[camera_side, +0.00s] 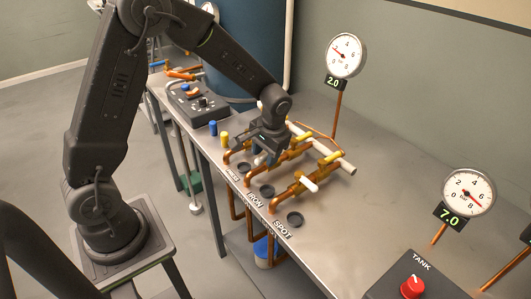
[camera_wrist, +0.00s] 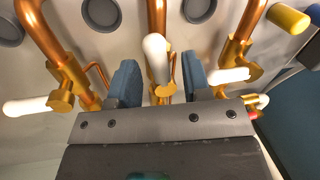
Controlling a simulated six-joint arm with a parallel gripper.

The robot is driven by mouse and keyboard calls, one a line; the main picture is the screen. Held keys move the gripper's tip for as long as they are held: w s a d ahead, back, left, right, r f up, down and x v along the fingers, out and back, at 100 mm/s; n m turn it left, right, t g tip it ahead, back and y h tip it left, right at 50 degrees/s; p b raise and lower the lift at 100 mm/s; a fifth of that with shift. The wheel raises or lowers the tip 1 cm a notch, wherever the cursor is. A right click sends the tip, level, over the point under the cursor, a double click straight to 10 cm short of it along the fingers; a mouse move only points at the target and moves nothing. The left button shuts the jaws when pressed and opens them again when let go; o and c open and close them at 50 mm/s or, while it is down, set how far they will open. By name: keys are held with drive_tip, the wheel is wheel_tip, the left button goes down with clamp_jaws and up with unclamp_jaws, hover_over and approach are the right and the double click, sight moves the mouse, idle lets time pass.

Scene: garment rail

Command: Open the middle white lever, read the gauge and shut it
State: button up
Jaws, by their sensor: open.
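The middle white lever (camera_wrist: 157,57) shows in the wrist view between my open fingers, in line with its copper pipe (camera_wrist: 156,14) in the picture. I cannot tell whether either finger touches it. My gripper (camera_wrist: 160,78) is open around it; in the side view my gripper (camera_side: 262,157) is over the valve row and hides this lever. The left white lever (camera_wrist: 25,107) and right white lever (camera_wrist: 228,76) lie across their pipes. One gauge (camera_side: 346,55) has a display (camera_side: 335,83) reading 2.0. The other gauge (camera_side: 468,192) has a display (camera_side: 449,217) reading 7.0.
Labels IRON (camera_side: 255,200) and SPOT (camera_side: 283,229) mark the bench edge near dark round holes (camera_side: 295,219). A TANK box (camera_side: 420,280) with a red knob stands front right. Blue and yellow posts (camera_side: 213,128) and a black control box (camera_side: 198,104) stand behind.

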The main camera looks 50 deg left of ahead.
drive_tip(key=shift+c, duration=0.2)
clamp_jaws()
drive_tip(key=shift+a+m+t, duration=0.25)
drive_tip(key=shift+m+t, duration=0.05)
drive_tip(key=shift+m, duration=0.9)
drive_tip(key=shift+o, duration=0.2)
unclamp_jaws()
wheel_tip(320, 180, up, 14)
drive_tip(key=d, duration=0.2)
drive_tip(key=shift+d+f, duration=0.2)
drive_tip(key=shift+d, duration=0.15)
drive_tip(key=shift+s, duration=0.1)
